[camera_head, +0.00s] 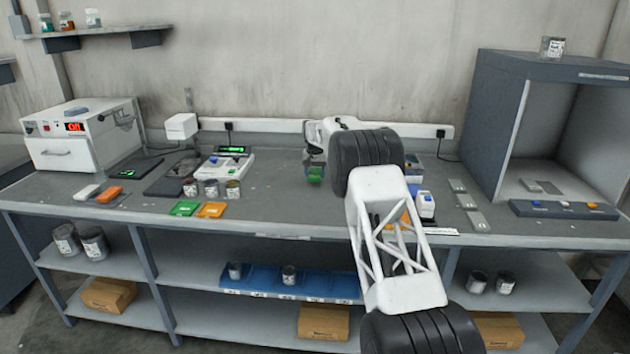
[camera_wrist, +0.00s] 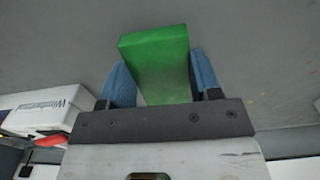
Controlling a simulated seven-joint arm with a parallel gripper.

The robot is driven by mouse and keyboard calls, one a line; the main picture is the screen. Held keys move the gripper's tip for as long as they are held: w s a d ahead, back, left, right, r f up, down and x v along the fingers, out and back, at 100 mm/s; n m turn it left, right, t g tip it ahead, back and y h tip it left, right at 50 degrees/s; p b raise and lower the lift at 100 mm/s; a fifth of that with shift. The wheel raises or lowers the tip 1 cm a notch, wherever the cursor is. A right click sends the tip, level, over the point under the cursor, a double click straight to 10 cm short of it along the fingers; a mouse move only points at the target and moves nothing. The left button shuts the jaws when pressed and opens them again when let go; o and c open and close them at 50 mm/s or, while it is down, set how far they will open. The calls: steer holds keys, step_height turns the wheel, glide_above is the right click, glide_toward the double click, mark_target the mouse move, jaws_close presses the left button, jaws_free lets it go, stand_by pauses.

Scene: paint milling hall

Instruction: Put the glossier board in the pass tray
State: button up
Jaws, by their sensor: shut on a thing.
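My gripper (camera_head: 314,168) is shut on a green block-shaped thing (camera_wrist: 157,58), which shows between two blue finger pads in the wrist view. In the head view the green thing (camera_head: 315,175) appears small below the gripper, over the back middle of the bench. A flat green piece (camera_head: 186,208) and a flat orange piece (camera_head: 211,210) lie side by side at the bench's front, left of centre. Several grey plates (camera_head: 466,201) lie in a row right of my arm. I cannot tell which thing is the glossier board or the pass tray, as no label is readable.
A white scale-like device (camera_head: 222,168) and several small cans (camera_head: 211,188) stand left of the gripper. A white oven-like box (camera_head: 80,137) is far left. A grey open booth (camera_head: 545,130) stands right. My arm hides part of the bench, including most of an orange item (camera_head: 403,219).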

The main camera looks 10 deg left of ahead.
mark_target(315, 174)
steer(key=shift+f, duration=1.55)
steer(key=shift+f, duration=0.15)
steer(key=o, duration=1)
step_height(315, 174, up, 12)
steer(key=shift+r, duration=0.15)
